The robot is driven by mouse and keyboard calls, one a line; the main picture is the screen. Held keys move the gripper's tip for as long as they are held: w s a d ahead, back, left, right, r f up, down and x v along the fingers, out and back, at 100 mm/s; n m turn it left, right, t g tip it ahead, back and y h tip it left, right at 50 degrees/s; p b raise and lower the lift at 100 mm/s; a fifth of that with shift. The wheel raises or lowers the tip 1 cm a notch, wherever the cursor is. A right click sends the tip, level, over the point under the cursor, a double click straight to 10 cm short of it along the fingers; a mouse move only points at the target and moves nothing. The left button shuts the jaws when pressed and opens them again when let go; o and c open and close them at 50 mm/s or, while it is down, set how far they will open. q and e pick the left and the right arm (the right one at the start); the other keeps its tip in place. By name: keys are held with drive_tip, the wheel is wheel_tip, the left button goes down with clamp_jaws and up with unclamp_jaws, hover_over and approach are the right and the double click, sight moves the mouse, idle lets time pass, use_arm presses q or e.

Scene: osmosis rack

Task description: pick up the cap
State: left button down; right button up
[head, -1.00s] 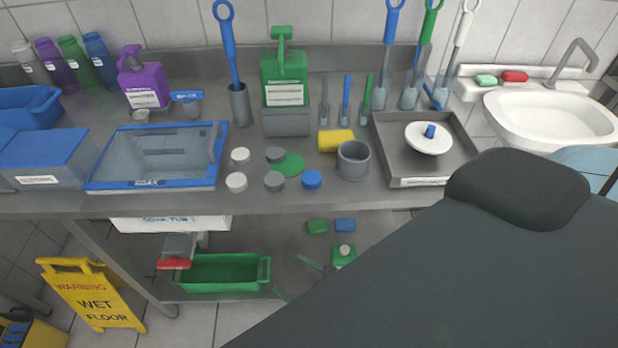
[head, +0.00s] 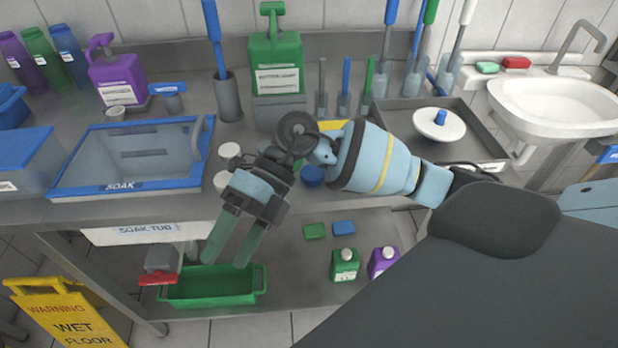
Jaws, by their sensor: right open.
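Round caps lie on the steel counter. A white cap (head: 229,150) is clear to see, and a second white cap (head: 224,179) in front of it is partly covered by my right gripper. A blue cap (head: 312,176) shows just below my right forearm. The grey caps are hidden behind my wrist. My right gripper (head: 229,252) is open and empty. Its fingers point down in front of the counter's front edge, in the picture over the green bin. My left gripper is not in view.
A blue-rimmed soak tub (head: 131,157) stands left of the caps. A green jug (head: 275,62) and a grey holder with a blue-handled brush (head: 228,97) stand behind. A grey tray (head: 393,113) is to the right. A green bin (head: 212,286) sits on the lower shelf.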

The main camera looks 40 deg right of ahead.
drive_tip(key=w+d+t+h+b, duration=0.2)
drive_tip(key=w+d+h, duration=0.4)
drive_tip(key=d, duration=0.4)
drive_tip(key=m+t+h, duration=0.2)
drive_tip(key=t+h, duration=0.1)
drive_tip(key=h, duration=0.3)
approach(312, 172)
drive_tip(key=shift+w+f+b, duration=0.3)
drive_tip(key=shift+w+f, duration=0.05)
drive_tip(key=shift+w, duration=0.15)
drive_tip(key=shift+f+b, duration=0.4)
drive_tip(key=shift+f, duration=0.95)
drive_tip(key=shift+s+d+f+b, duration=0.1)
drive_tip(key=shift+s+f+b, duration=0.1)
drive_tip(key=shift+f, duration=0.85)
drive_tip(key=shift+s+d+f+b, duration=0.1)
drive_tip(key=shift+s+f, duration=0.1)
drive_tip(key=shift+f, duration=1.35)
drive_tip(key=c, duration=1.1)
